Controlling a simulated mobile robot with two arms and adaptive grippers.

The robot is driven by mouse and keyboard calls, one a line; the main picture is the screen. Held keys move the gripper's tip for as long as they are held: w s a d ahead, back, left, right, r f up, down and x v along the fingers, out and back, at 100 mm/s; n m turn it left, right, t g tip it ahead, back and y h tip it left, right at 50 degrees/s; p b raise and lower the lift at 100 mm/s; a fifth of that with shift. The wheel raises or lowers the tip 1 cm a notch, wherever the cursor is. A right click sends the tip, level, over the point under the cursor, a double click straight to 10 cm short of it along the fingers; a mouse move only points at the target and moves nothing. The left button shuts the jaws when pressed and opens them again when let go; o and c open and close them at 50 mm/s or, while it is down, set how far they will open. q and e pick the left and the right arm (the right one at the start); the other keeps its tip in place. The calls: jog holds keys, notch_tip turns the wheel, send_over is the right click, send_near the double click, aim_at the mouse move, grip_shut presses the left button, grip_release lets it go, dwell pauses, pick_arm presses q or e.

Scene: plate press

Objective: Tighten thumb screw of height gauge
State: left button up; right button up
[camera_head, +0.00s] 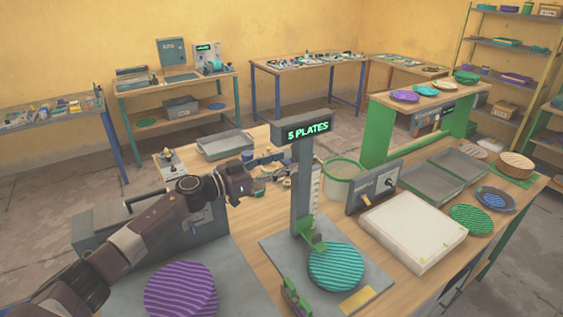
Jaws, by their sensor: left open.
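The height gauge is a grey upright post (302,190) with a light scale strip, a green slider (311,240) low on it and a head sign (308,131) reading "5 PLATES". It stands on a grey base plate (268,247). A teal striped plate (336,267) lies on the base beside the slider. I cannot make out the thumb screw for certain. My left gripper (285,171) is open, just left of the post at about mid-height, with its fingers toward it. Nothing shows between the fingers. My right gripper is not in view.
A purple striped plate (181,291) lies front left. A grey box (150,232) stands behind my left arm. A green-rimmed bin (343,180), a grey control panel (374,187) and a white block (413,232) stand right of the post. Grey trays (427,184) lie farther right.

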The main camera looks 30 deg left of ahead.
pick_arm(q)
jog(key=shift+c, duration=1.1)
jog(key=c, duration=0.7)
jog(key=shift+c, duration=1.2)
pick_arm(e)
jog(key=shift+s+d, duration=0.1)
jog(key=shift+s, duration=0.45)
